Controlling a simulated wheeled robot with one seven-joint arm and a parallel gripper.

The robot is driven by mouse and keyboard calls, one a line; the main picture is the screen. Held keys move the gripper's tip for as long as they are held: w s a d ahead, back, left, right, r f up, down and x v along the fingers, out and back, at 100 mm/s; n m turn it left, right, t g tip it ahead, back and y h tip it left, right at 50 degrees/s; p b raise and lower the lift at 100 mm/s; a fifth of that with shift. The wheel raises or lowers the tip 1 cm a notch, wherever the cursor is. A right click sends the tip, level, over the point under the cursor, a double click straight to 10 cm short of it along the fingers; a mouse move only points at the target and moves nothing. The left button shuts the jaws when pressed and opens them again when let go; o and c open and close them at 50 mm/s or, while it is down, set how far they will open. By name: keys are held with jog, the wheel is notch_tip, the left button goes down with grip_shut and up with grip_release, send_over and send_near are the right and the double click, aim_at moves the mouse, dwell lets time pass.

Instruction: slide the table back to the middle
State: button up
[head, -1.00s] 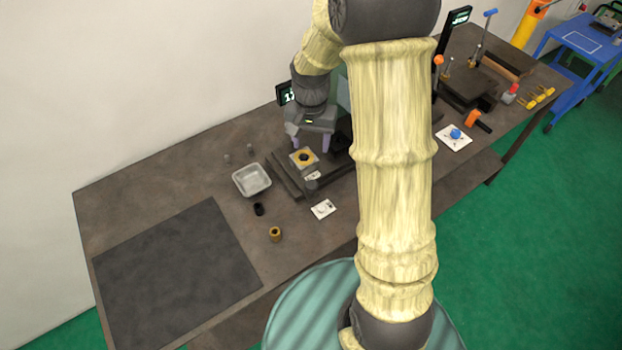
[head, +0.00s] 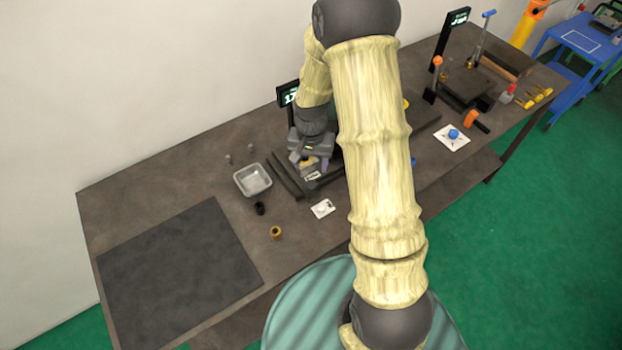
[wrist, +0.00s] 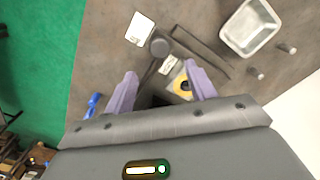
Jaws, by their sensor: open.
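The sliding table shows as a yellow-topped block with a dark round centre (wrist: 182,85), sitting on a dark rail base (wrist: 205,52). In the head view the dark base (head: 285,180) lies on the bench, and the yellow block (head: 309,163) is mostly hidden by my gripper. My gripper (wrist: 161,78) is open, pointing down over the table. In the wrist view the yellow block lies by the right finger, with a dark round knob (wrist: 158,46) beyond the fingertips. I cannot tell whether a finger touches the block.
A metal tray (head: 252,180) stands left of the base. A white card (head: 322,209), a black ring (head: 259,208) and a brass ring (head: 276,232) lie in front. A display (head: 289,93) stands behind. The dark mat (head: 180,270) at left is clear.

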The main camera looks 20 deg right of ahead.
aim_at(311, 184)
notch_tip(311, 184, down, 9)
jog(key=shift+f+p, duration=0.2)
jog(key=shift+p, duration=1)
